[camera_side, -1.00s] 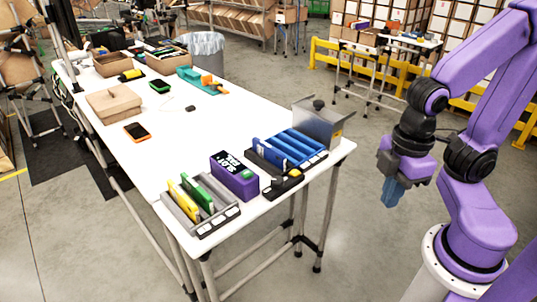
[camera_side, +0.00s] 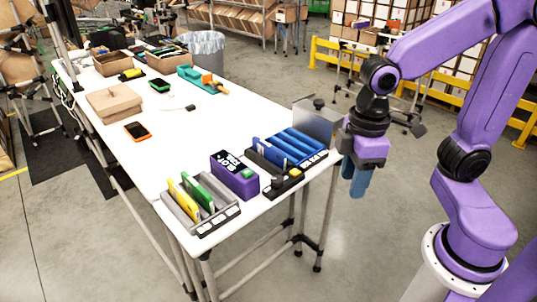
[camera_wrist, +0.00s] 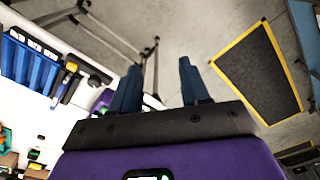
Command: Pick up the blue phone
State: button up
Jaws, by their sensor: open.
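My gripper (camera_side: 356,184) hangs in the air just off the right end of the white table, with its blue-grey fingers pointing down. In the wrist view its two fingers (camera_wrist: 158,80) are apart with nothing between them. A rack with blue slabs (camera_side: 291,148) stands on the table's near right end, to the left of my gripper; it also shows in the wrist view (camera_wrist: 28,62) at the left. A blue flat piece (camera_side: 268,153) leans at the rack's left side. I cannot tell for sure which blue piece is the phone.
A purple box (camera_side: 234,176) and a grey rack (camera_side: 220,218) with yellow and green pieces stand left of the blue rack.

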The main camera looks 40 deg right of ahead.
jog(key=w+a+r+m, duration=0.2)
jog(key=w+m, duration=0.1)
jog(key=w, duration=0.7)
jog(key=m, duration=0.8)
send_over(267, 144)
notch_tip(267, 144, down, 2)
jog(key=shift+f, duration=8.8)
grip_shut()
